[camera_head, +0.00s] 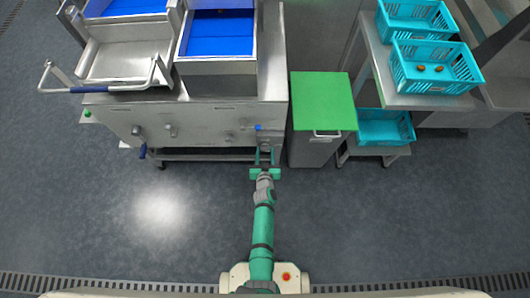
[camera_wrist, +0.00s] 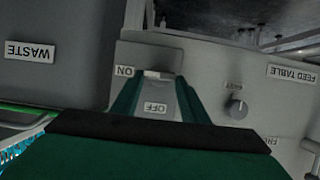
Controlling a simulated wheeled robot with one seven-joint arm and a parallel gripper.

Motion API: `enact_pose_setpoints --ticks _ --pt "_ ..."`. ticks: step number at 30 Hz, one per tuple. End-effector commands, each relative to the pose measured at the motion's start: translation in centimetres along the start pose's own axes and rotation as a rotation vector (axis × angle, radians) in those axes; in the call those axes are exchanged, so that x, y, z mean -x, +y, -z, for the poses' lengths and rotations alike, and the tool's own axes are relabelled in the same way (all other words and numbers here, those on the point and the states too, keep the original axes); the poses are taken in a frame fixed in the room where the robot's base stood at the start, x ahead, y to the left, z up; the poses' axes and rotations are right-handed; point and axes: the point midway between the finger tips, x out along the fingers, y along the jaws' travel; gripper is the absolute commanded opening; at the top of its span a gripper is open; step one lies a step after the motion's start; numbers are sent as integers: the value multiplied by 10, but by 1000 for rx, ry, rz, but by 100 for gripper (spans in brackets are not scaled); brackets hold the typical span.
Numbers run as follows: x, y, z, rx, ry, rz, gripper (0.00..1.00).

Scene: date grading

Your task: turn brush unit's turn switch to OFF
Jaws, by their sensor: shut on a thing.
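The brush unit (camera_head: 190,122) is the steel machine at the upper left in the head view, with knobs along its front. My gripper (camera_head: 264,158) is at the right end of that front. In the wrist view my gripper (camera_wrist: 154,78) has its two green fingers on either side of the turn switch (camera_wrist: 152,74), a small pale piece, and is shut on it. Most of the switch is hidden by the fingers. The ON label (camera_wrist: 124,71) is just left of the fingers and the OFF label (camera_wrist: 155,107) shows between them. Labels appear upside down there.
Another knob (camera_wrist: 237,108) and the FEED TABLE label (camera_wrist: 292,73) are right of the switch. A WASTE label (camera_wrist: 30,51) is at the left. A green-lidded bin (camera_head: 322,100) stands close to my gripper's right. The floor in front is clear.

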Motion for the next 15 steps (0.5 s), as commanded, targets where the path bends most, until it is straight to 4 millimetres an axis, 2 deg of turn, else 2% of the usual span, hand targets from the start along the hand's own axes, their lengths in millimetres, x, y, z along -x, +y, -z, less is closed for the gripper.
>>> enact_pose_setpoints --ticks 15 --pt "0 2 -1 49 -1 -27 18"
